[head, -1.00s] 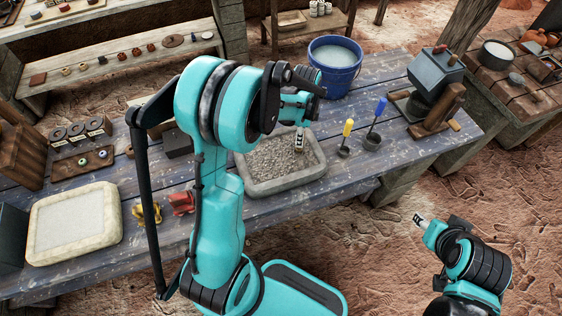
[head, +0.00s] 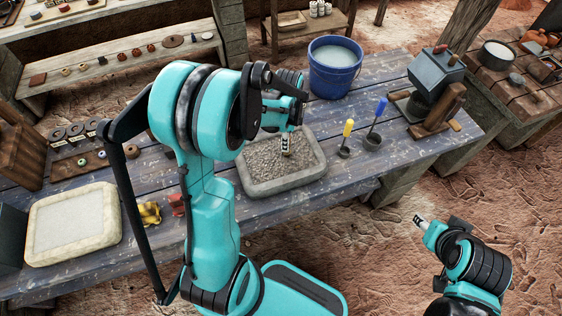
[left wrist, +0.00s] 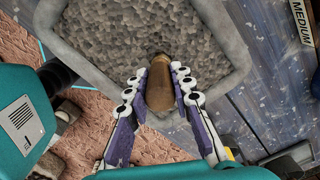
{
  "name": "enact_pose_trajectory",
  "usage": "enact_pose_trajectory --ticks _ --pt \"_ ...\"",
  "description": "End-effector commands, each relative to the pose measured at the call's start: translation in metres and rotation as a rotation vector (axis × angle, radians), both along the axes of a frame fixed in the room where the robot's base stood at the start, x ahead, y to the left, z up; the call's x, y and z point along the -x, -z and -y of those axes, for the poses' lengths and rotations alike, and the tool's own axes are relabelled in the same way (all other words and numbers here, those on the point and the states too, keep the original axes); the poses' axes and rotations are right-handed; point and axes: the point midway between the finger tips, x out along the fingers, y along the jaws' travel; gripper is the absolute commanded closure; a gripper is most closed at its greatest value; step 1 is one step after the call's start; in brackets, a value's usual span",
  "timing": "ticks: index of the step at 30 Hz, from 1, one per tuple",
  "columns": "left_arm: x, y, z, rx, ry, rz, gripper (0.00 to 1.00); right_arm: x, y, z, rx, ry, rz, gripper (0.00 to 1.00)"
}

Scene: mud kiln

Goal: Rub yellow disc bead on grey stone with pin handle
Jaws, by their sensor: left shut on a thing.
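The grey stone (head: 252,186) is a slab with a coarse grey face and a smooth raised rim, on the blue plank table. It also fills the upper part of the left wrist view (left wrist: 110,35). My left gripper (head: 286,146) is over the slab's middle in the head view. In the left wrist view its two fingers are shut on a brown, wood-coloured handle (left wrist: 159,88), whose far end is over the coarse face. I cannot tell whether it touches. No yellow disc bead is visible at the handle's far end. My right gripper (head: 420,221) is off to the right, away from the table.
A pale smooth slab (head: 37,248) lies at the left. Small yellow (head: 149,213) and red (head: 177,204) objects sit between the slabs. Yellow-handled (head: 348,130) and blue-handled (head: 380,105) tools stand right of the grey stone. A blue bucket (head: 333,80) is behind.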

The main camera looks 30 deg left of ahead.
Motion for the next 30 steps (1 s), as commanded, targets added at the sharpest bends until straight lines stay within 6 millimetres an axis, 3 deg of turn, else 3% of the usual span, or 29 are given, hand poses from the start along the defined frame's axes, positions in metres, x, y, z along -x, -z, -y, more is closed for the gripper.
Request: enact_pose_trajectory --ticks 30 --pt "0.049 0.000 -0.042 0.000 -0.001 0.000 1.00 0.000 0.003 0.000 0.000 0.000 0.000 0.55"
